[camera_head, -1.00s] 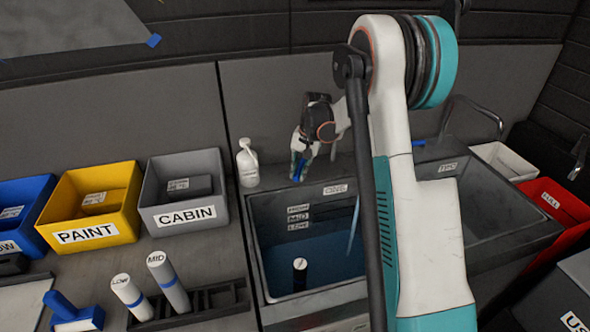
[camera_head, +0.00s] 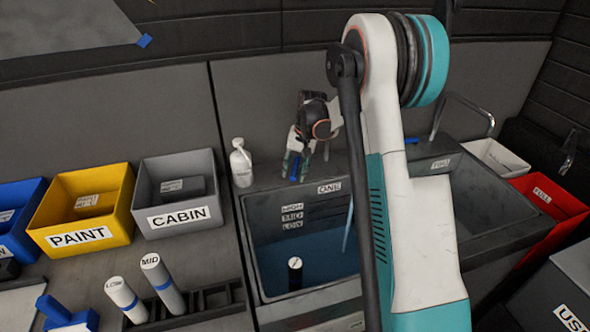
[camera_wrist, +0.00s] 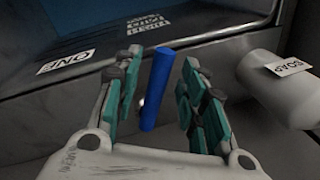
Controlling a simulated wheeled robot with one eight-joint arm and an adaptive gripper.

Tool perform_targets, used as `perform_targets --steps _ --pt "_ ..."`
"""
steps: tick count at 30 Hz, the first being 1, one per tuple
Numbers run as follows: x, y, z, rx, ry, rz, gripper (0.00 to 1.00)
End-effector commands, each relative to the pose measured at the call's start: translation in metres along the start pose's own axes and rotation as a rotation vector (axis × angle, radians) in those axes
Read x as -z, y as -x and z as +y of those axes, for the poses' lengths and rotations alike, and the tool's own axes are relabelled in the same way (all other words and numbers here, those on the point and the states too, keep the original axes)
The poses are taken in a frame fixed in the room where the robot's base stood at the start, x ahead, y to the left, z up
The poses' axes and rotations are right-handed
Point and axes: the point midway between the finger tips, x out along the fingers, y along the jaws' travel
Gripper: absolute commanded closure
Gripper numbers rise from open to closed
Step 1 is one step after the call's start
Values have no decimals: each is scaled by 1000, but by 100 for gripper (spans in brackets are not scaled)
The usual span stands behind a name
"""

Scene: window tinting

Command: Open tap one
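Tap one's blue lever (camera_wrist: 158,85) stands behind the basin labelled ONE (camera_head: 329,188). In the wrist view, it rises between the two teal fingers of my gripper (camera_wrist: 163,62), with a gap on each side. My gripper (camera_head: 297,160) is open and points down around the lever (camera_head: 294,168) in the head view. The spout of tap one is hidden behind my arm. A thin pale blue streak (camera_head: 347,225) shows above basin one beside my arm; I cannot tell if it is running water. The basin holds blue water (camera_head: 325,262) with a cylinder (camera_head: 295,272) standing in it.
A white soap bottle (camera_head: 241,163) stands left of my gripper, close by in the wrist view (camera_wrist: 280,88). A second basin labelled TWO (camera_head: 441,163) lies right.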

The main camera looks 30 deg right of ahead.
Motion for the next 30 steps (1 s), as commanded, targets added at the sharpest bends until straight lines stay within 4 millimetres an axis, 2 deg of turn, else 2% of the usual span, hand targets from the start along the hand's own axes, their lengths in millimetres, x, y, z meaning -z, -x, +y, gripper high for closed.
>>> perform_targets --steps 6,10,21,27,30 --pt "0 1 0 0 0 0 62" --pt "0 12 0 0 -1 -1 62" --pt "0 83 0 0 -1 -1 62" --pt "0 110 0 0 0 -1 62" --pt "0 117 0 0 0 -1 62"
